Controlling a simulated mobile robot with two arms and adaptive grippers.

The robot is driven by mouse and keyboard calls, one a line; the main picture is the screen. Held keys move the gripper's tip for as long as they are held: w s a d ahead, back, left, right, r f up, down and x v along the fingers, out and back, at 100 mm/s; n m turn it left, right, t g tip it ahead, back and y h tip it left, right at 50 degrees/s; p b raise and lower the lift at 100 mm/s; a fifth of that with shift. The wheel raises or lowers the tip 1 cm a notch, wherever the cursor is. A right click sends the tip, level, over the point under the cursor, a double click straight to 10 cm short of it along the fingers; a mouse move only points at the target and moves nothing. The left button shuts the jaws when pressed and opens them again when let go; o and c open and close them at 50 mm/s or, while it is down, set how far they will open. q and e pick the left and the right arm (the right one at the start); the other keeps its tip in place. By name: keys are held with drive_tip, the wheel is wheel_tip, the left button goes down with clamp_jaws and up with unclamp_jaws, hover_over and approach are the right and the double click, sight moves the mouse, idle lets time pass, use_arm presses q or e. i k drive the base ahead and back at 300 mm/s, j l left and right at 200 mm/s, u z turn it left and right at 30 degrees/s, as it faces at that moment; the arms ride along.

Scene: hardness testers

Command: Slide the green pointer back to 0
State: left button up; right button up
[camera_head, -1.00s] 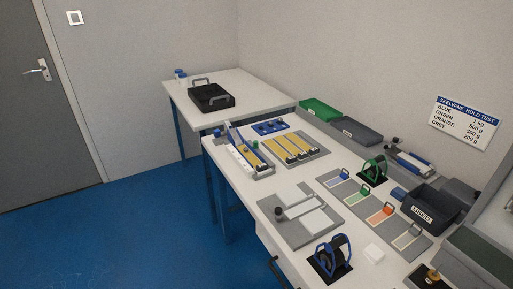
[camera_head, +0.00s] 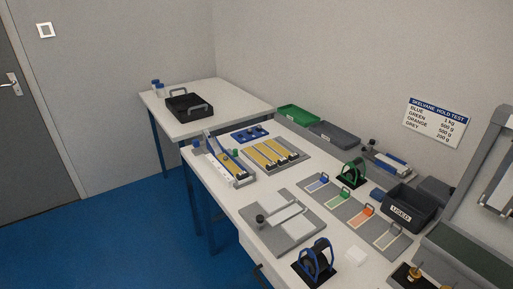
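A tester with a long white scale and a blue bar (camera_head: 222,160) lies at the left end of the long white table. A small green part (camera_head: 235,153) shows at its far side and may be the green pointer; it is too small to be sure. I cannot read the scale, so its position relative to 0 cannot be told. Neither of my grippers is in view.
The table (camera_head: 212,193) also holds a yellow-striped board (camera_head: 283,148), a grey plate (camera_head: 300,232), a blue-handled holder (camera_head: 318,260), a green-handled holder (camera_head: 352,174) and a bin marked USED (camera_head: 402,207). A black tray (camera_head: 189,107) stands on the far table. Blue floor is clear at left.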

sight(235, 151)
drive_tip(key=i+j+z, duration=0.2)
drive_tip(key=z, duration=0.25)
drive_tip(key=i+j+z, duration=0.15)
drive_tip(key=j+z, duration=0.25)
drive_tip(key=j, duration=0.1)
